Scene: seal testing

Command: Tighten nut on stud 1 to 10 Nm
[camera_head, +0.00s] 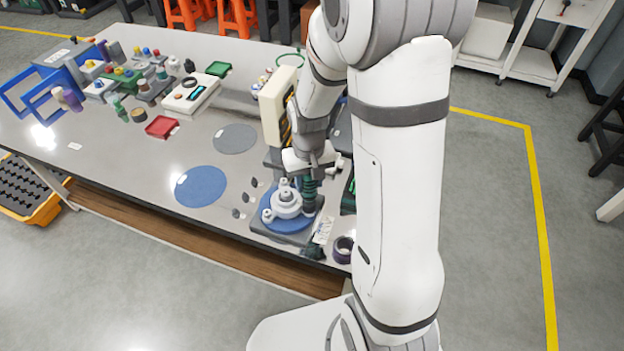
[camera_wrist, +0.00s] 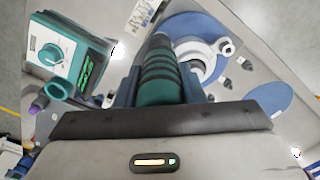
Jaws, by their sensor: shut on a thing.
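My gripper (camera_head: 311,172) is shut on a green tool with dark bands (camera_head: 309,190), held upright beside the flange. The wrist view shows the tool (camera_wrist: 160,82) between the two fingers (camera_wrist: 160,92). The light-grey flange (camera_head: 286,203) has a raised centre and lugs with studs. It sits on a blue disc (camera_head: 267,222) on a grey base plate. The flange also shows in the wrist view (camera_wrist: 208,52), right of the tool. The tool's lower end is at the flange's right side in the head view. I cannot tell whether it sits on a nut, or which stud is number 1.
Several small dark parts (camera_head: 246,197) lie left of the flange, near a blue round mat (camera_head: 201,187). A grey mat (camera_head: 235,139) and a red tray (camera_head: 162,127) lie farther back. A dark roll (camera_head: 343,249) is near the front edge. A teal-faced device (camera_wrist: 62,52) stands close by.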

